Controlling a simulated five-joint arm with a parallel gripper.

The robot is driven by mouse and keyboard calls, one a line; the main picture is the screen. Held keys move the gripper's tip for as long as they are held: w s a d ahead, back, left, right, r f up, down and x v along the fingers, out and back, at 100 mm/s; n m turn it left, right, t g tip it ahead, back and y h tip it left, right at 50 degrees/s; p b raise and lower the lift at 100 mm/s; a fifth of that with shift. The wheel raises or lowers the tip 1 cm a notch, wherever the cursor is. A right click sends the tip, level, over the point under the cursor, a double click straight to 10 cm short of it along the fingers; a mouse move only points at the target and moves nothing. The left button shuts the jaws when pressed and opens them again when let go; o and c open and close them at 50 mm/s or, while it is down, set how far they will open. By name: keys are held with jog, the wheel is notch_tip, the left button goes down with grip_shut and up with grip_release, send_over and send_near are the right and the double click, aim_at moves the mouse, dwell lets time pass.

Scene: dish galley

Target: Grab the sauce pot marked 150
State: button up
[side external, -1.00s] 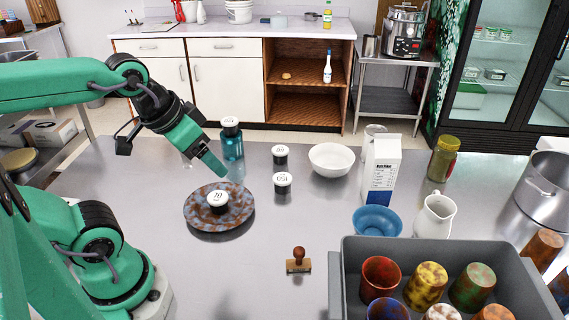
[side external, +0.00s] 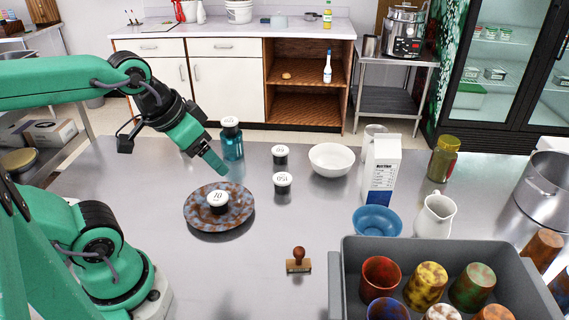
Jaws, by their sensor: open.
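The sauce pot marked 150 (side external: 282,183) is a small dark pot with a white lid, standing upright on the steel table. A similar pot (side external: 280,154) with a two-digit mark stands just behind it. A third pot (side external: 217,201), its lid reading like 70, sits on a mottled brown and blue plate (side external: 240,217). My green gripper (side external: 222,170) is above the back of that plate, left of the 150 pot and apart from it. It is open with nothing seen in it; its fingers overlap from this side.
A teal bottle (side external: 232,143) stands close behind my gripper. A white bowl (side external: 332,158), a milk carton (side external: 382,170) and a blue bowl (side external: 377,222) are to the right. A stamp (side external: 298,262) and a grey crate (side external: 345,290) of cups are in front. Table between plate and 150 pot is clear.

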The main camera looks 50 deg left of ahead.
jog(key=w, duration=0.1)
jog(key=m+g, duration=0.1)
jog(key=g, duration=0.4)
send_over(282, 178)
jog(key=f, duration=1.5)
jog(key=shift+s+d, duration=0.1)
jog(key=shift+s, duration=0.25)
jog(key=shift+w+a+f+g, duration=0.2)
jog(key=shift+w+f+g, duration=0.1)
jog(key=shift+f, duration=0.2)
jog(key=shift+w+f, duration=0.15)
jog(key=shift+f, duration=3.7)
jog(key=c, duration=1)
jog(key=shift+o, duration=0.2)
jog(key=shift+r, duration=0.15)
